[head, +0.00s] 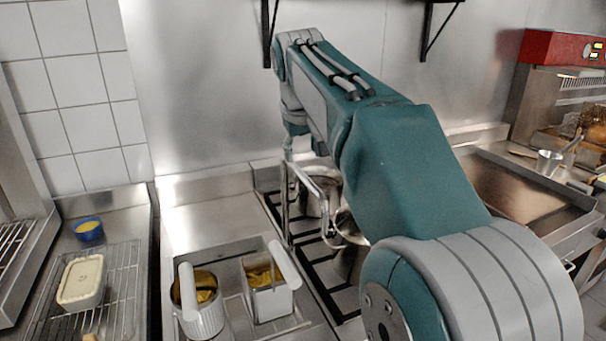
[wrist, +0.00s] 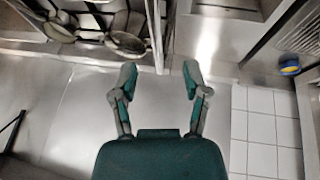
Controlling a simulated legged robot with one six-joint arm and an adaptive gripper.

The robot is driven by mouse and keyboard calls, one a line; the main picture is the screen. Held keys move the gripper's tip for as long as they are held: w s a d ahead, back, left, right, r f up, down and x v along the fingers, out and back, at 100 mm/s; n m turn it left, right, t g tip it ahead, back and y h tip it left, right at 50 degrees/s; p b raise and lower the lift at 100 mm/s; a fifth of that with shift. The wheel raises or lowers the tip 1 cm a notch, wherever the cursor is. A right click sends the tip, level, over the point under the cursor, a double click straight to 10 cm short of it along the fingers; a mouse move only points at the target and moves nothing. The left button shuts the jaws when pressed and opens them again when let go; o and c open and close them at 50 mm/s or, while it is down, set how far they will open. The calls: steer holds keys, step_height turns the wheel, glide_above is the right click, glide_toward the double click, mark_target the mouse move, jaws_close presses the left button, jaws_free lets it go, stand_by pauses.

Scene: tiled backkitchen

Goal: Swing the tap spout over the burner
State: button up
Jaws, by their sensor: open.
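The tap is a thin silver pipe (head: 287,205) standing at the left edge of the burner, with a bent spout (head: 318,183) reaching right and forward. In the wrist view a thin pipe of the tap (wrist: 158,45) runs down to just ahead of the gap between my fingers. My gripper (wrist: 160,78) is open, with one finger on each side of that pipe's line. I see no clear contact. In the head view my gripper is mostly hidden by my arm. The burner (head: 325,285) has a black grate, partly covered by my arm.
Steel pots (head: 350,258) stand on the burner; pans (wrist: 125,43) show left of the pipe in the wrist view. Two containers with yellow food (head: 203,315) sit left of the burner. A blue bowl (head: 89,231) is further left. The steel back wall (head: 200,100) is close behind.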

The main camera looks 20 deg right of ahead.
mark_target(306, 177)
steer(key=x, duration=0.5)
steer(key=d+x, duration=0.1)
steer(key=x, duration=0.1)
steer(key=shift+w+f, duration=0.15)
steer(key=shift+f, duration=0.05)
steer(key=shift+w+d+f, duration=0.1)
steer(key=shift+w+f, duration=0.05)
steer(key=shift+f, duration=0.2)
steer(key=shift+w+f, duration=0.1)
steer(key=shift+f, duration=0.05)
steer(key=shift+a, duration=0.25)
steer(key=shift+d, duration=0.1)
jaws_close()
